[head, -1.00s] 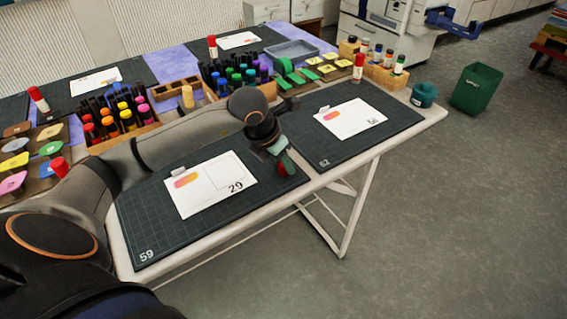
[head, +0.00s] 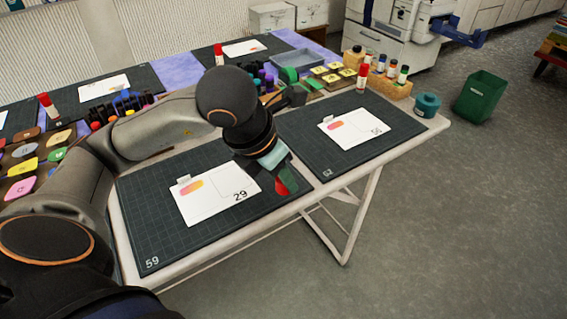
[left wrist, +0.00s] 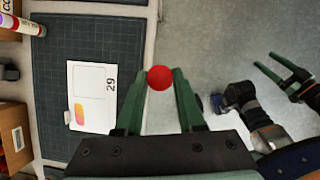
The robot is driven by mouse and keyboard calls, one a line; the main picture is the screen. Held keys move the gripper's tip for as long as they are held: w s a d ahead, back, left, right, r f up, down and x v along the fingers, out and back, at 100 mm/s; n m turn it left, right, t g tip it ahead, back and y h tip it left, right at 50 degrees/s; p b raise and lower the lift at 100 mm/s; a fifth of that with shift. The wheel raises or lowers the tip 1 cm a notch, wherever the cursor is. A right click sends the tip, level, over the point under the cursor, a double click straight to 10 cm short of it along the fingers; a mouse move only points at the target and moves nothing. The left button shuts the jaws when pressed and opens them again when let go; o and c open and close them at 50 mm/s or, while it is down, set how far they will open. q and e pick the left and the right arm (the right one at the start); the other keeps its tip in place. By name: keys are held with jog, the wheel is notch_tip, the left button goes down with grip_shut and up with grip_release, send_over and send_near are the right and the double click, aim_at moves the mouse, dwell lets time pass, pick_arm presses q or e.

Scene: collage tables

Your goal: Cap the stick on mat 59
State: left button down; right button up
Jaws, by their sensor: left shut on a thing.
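My left gripper (head: 283,182) is over the right part of mat 59 (head: 165,235) in the head view. It is shut on a small red cap (left wrist: 160,77), which shows round between its fingertips in the left wrist view. A glue stick (left wrist: 20,25) with a white and purple body and a red end is at the mat's corner in the left wrist view; I cannot tell whether that end is a cap. My arm hides that corner in the head view. My right gripper (left wrist: 278,68) is open and empty over the floor in the left wrist view.
A white card marked 29 (head: 215,193) lies on mat 59. Marker racks and colored pieces line the back. Floor is free in front.

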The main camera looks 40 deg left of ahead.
pick_arm(q)
jog(key=shift+s+d+r, duration=0.25)
jog(key=shift+s+d, duration=0.05)
jog(key=shift+s, duration=0.2)
jog(key=shift+f, duration=0.1)
jog(key=w+d+f+m+g, duration=0.1)
jog(key=w+f+m+g, duration=0.1)
jog(key=m, duration=1.5)
jog(key=w+d+f+m+g, duration=0.1)
jog(key=w+m+g, duration=0.3)
jog(key=m, duration=1.2)
jog(key=shift+d+f+m+g+y, duration=0.4)
jog(key=shift+d+g, duration=0.1)
jog(key=shift+g, duration=1)
